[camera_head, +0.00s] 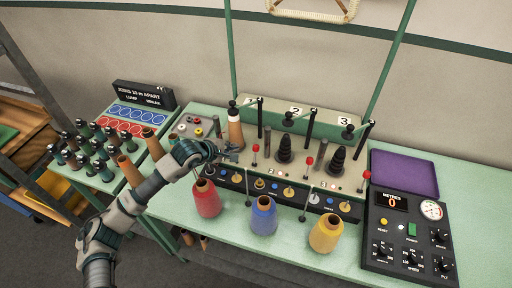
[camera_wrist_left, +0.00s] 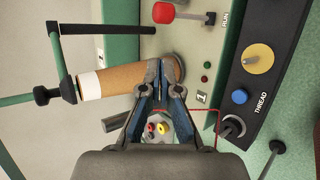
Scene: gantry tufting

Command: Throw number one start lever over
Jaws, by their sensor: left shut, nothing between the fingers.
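The number one start lever, with its red knob (camera_head: 255,149), stands on the machine's pale panel just right of the station one cone. In the left wrist view its red handle (camera_wrist_left: 164,13) shows at the top, near the word RUN. My left gripper (camera_head: 234,152) is shut and empty, in front of the brown cone (camera_head: 235,131) and left of the lever, apart from it. In the left wrist view the closed fingertips (camera_wrist_left: 160,70) lie over the foot of the cone (camera_wrist_left: 115,82); I cannot tell whether they touch it. My right gripper is not in view.
Red-knobbed levers of stations two (camera_head: 309,161) and three (camera_head: 366,175) stand farther right. Red (camera_head: 207,199), blue (camera_head: 264,216) and yellow (camera_head: 326,234) cones stand in front. A red thread (camera_wrist_left: 205,110) runs near my fingers. A control box (camera_head: 408,235) sits at the right.

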